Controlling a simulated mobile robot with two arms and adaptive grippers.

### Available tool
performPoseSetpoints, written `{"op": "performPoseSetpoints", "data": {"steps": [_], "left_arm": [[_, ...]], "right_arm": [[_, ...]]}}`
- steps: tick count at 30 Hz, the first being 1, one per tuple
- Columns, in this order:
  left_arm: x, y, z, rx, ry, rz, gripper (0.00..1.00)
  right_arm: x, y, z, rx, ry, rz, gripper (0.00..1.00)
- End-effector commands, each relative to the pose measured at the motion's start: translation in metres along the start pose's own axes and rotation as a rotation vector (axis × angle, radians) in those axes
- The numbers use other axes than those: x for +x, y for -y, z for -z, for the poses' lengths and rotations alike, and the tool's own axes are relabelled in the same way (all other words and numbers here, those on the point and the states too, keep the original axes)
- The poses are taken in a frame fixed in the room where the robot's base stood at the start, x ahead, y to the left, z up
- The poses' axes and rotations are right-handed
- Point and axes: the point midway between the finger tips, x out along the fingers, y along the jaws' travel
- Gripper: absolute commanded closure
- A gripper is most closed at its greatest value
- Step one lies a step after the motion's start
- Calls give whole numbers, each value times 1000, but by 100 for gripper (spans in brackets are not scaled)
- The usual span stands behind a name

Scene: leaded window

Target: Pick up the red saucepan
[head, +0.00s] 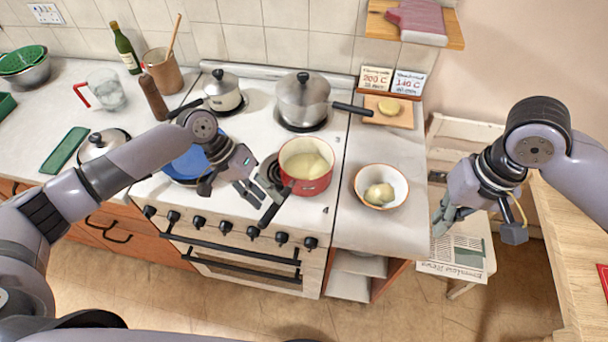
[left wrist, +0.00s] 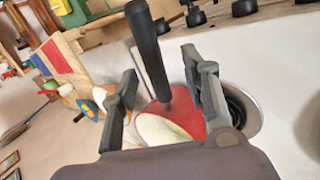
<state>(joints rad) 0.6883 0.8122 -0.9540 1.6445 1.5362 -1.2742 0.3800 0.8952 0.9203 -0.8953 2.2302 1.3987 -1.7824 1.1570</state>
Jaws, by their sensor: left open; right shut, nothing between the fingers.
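The red saucepan (head: 318,187) stands on the front right of the cooker, with pale contents inside. Its black handle (head: 272,210) points toward the front left. My left gripper (head: 238,190) is open and empty, above the hob just left of the saucepan and its handle. In the left wrist view, the black handle (left wrist: 146,48) appears between the two open fingers (left wrist: 162,75), and the red pan wall (left wrist: 188,113) shows beyond them, partly hidden by the gripper. I cannot see contact with the handle. My right gripper (head: 443,216) is shut and empty, right of the worktop.
A blue pan (head: 185,165) lies behind my left arm. Two lidded grey pots (head: 305,103) (head: 222,97) stand on the back of the hob. A white bowl (head: 381,186) stands right of the saucepan. A newspaper (head: 453,262) lies below my right gripper.

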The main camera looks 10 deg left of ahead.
Motion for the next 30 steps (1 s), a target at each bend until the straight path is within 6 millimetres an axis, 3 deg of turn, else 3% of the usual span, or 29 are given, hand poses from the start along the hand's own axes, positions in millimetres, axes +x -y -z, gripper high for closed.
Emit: {"op": "performPoseSetpoints", "data": {"steps": [3,9,20,30], "left_arm": [[21,0,2,5,1,-1,58],[41,-2,3,1,1,0,58],[44,-4,3,0,1,0,58],[44,-4,2,0,1,0,80]], "right_arm": [[23,-3,0,-1,1,0,100],[41,-5,1,0,0,0,100],[43,-6,1,0,0,0,100],[43,-5,1,0,0,0,100]]}}
